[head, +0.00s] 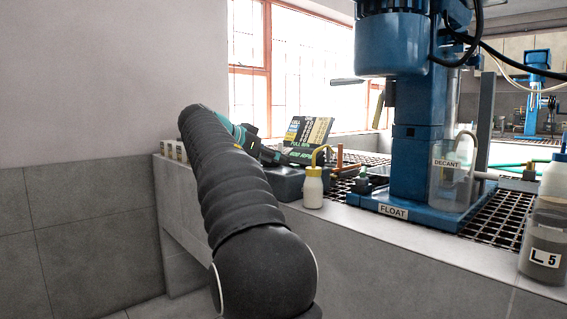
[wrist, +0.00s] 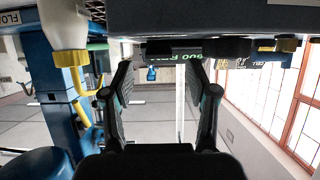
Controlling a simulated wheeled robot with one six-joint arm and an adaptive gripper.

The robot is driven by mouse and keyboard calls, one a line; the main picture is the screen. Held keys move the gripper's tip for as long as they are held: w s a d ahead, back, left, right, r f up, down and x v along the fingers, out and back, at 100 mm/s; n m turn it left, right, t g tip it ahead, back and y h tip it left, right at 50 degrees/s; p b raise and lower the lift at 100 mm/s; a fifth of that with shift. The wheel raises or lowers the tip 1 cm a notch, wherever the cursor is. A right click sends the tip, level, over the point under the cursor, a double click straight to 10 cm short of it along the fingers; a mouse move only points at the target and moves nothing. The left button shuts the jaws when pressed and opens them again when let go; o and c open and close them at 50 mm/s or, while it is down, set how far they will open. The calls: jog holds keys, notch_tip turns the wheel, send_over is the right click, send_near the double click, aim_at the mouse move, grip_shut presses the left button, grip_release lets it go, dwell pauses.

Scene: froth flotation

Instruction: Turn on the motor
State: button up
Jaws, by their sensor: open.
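The blue flotation machine (head: 416,150), labelled FLOAT, stands on the bench with its blue motor housing (head: 390,45) at the top. A dark grey box (head: 285,182) lies on the bench left of it, below a printed label panel (head: 307,132). In the wrist view, which looks upside down, a dark box (wrist: 215,18) spans the top, with dark and brass-coloured fittings along its edge. My gripper (wrist: 162,82) is open and empty, its two fingers apart just short of that edge. In the head view my arm hides most of the gripper. No switch is clearly readable.
A white bottle with a yellow spout (head: 313,187) stands beside the box; it also shows close by in the wrist view (wrist: 64,25). A jar marked L 5 (head: 544,245) stands at the right. Black grating (head: 500,222) covers part of the bench. Windows are behind.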

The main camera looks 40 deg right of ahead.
jog(key=v, duration=0.7)
jog(key=shift+a, duration=0.25)
jog(key=shift+r, duration=0.1)
jog(key=w+a+f+n+t+y, duration=0.2)
jog(key=w+f+n, duration=0.3)
jog(key=f+n, duration=0.35)
jog(key=s+a+f+n+y, duration=0.45)
jog(key=a+f, duration=0.25)
jog(key=f, duration=0.4)
jog(key=s+a+f+n+t+y, duration=0.1)
jog(key=s+a+f, duration=0.3)
jog(key=s, duration=0.6)
jog(key=s+a+f+n+y, duration=0.1)
jog(key=s+a+f+y, duration=0.2)
jog(key=s, duration=0.7)
jog(key=s+a+f+n+t+y, duration=0.1)
jog(key=s+a+f+n+y, duration=0.1)
jog(key=s+a+f, duration=0.5)
jog(key=shift+s+a+f+t, duration=0.3)
jog(key=shift+s+f, duration=0.45)
jog(key=shift+s, duration=0.7)
